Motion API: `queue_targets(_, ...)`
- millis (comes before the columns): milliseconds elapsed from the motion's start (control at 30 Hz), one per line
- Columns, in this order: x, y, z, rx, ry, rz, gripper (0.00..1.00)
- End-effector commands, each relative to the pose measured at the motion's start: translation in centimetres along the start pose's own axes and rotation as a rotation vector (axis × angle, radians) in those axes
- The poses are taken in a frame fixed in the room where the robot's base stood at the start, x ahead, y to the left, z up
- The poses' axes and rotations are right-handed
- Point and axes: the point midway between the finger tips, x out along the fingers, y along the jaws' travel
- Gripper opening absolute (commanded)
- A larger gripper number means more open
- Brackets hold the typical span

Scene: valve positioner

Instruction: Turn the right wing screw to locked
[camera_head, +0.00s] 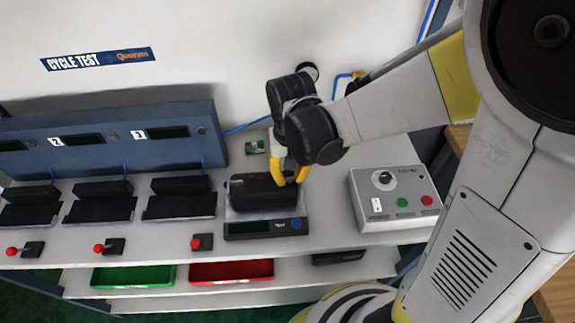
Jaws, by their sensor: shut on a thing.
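The valve positioner is a black box (252,195) sitting on a flat scale-like unit (265,229) in the middle of the bench. My gripper (288,178), with yellow fingers, points down at the right end of the black box. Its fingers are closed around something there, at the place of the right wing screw. The screw itself is hidden by the fingers, so its angle does not show. The left wing screw cannot be made out at this size.
A grey control box (393,198) with a dial and green and red buttons stands to the right. Black cradles (180,205) and red-knobbed levers (201,242) line the left. Green (133,276) and red (231,271) trays lie on the shelf below.

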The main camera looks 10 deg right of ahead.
Motion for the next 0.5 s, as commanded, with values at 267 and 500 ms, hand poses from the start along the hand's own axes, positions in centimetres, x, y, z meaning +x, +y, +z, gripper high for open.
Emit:
queue_targets(267, -0.01, 0.00, -0.01, 0.096, 0.000, 0.000, 0.00)
queue_targets(500, -0.01, 0.00, -0.01, 0.119, 0.000, 0.000, 0.00)
